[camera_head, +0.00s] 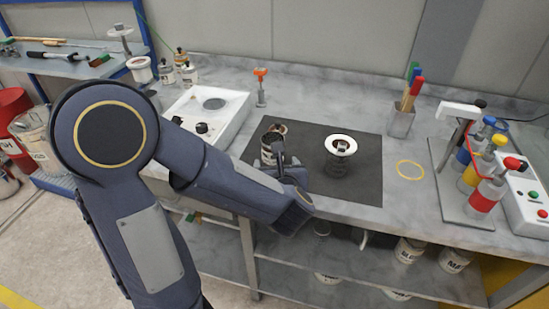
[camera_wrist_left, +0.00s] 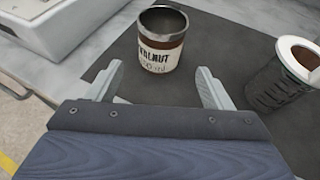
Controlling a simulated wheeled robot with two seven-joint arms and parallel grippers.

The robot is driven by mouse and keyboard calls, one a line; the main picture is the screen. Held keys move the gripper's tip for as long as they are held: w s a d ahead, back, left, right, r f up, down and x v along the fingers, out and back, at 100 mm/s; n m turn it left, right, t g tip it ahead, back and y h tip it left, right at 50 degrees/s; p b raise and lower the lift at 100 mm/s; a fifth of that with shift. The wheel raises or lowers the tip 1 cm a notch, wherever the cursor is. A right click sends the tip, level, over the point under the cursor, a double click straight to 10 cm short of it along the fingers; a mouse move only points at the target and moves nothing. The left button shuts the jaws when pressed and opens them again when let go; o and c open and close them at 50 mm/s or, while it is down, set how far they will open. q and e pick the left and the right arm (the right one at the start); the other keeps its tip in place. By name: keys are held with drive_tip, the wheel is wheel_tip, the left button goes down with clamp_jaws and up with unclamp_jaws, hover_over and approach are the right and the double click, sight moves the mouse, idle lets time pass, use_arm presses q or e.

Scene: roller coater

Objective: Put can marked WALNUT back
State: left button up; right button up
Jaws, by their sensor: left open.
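The can marked WALNUT (camera_wrist_left: 162,45) stands upright and open-topped on the dark mat (camera_wrist_left: 230,55). In the head view the can (camera_head: 271,140) is at the mat's left side, partly hidden by my left gripper (camera_head: 282,152). In the left wrist view my left gripper (camera_wrist_left: 160,85) is open and empty, with its fingers apart and pointing toward the can, which lies just beyond the fingertips. My right gripper is not in view.
A white hotplate box (camera_head: 208,112) stands left of the mat. More cans sit on the lower shelf (camera_head: 350,265).

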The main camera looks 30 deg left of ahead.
use_arm(q)
drive_tip(key=shift+v, duration=0.95)
drive_tip(key=shift+w+d+r+m+h, duration=0.1)
drive_tip(key=shift+d+r+m+h, duration=0.2)
drive_tip(key=shift+m, duration=0.2)
drive_tip(key=s+d+r+m+h, duration=0.2)
drive_tip(key=m+h, duration=0.2)
drive_tip(key=m, duration=0.4)
drive_tip(key=s+d+r+m+t+h, duration=0.1)
drive_tip(key=d+m+h, duration=0.25)
drive_tip(key=m, duration=0.45)
drive_tip(key=s+d+r+m+h, duration=0.2)
drive_tip(key=m+h, duration=0.2)
drive_tip(key=m, duration=0.4)
drive_tip(key=s+a+f+m+g, duration=0.1)
drive_tip(key=s+f+m+g, duration=0.2)
drive_tip(key=s+m, duration=0.4)
drive_tip(key=s+a+f+m+g, duration=0.2)
drive_tip(key=s+f+m+g, duration=0.1)
drive_tip(key=s+m, duration=0.5)
drive_tip(key=shift+s+m, duration=0.25)
drive_tip(key=shift+m, duration=0.55)
drive_tip(key=shift+d+r, duration=0.1)
